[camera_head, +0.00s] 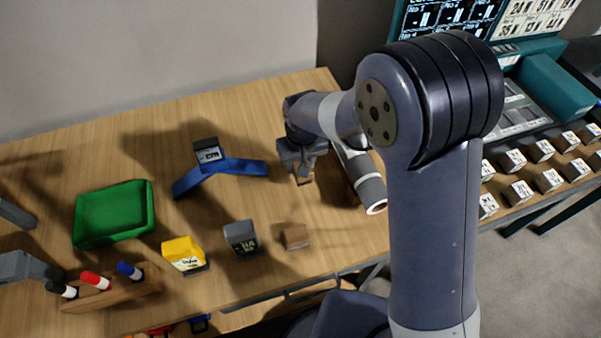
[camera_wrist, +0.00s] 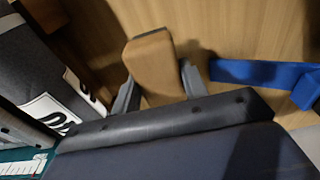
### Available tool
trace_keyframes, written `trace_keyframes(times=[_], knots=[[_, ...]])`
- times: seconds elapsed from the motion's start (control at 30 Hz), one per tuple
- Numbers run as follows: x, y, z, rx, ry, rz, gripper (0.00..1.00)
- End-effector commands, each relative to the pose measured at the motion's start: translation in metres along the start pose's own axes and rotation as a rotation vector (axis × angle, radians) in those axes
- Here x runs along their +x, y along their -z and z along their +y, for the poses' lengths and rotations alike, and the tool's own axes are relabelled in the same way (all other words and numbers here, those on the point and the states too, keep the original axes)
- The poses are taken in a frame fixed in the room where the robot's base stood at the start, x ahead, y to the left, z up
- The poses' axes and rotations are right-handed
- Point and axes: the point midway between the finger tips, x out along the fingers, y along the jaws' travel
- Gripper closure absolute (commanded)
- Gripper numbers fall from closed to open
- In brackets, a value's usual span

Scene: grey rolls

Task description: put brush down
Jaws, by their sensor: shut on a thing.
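My gripper (camera_head: 303,172) is over the table, right of the blue angled piece. In the wrist view its two fingers (camera_wrist: 158,88) are closed on the sides of a wooden block-like piece, which I take to be the brush (camera_wrist: 150,55). Only a small tan bit of the brush (camera_head: 304,179) shows under the gripper in the head view. Its lower part is hidden in the wrist view by my gripper body. I cannot tell whether the brush touches the table.
A grey-white roll (camera_head: 366,182) lies right of the gripper.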

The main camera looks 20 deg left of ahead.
Motion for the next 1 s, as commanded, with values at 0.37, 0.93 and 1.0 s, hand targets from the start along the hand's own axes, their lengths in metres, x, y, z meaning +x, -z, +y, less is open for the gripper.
trace_keyframes(times=[0.37,0.93,1.0], knots=[[0.046,-0.006,0.0,0.0,0.0,-0.001,0.77],[0.052,-0.006,0.0,0.0,0.0,0.001,0.52],[0.052,-0.006,0.0,0.0,0.0,0.0,0.46]])
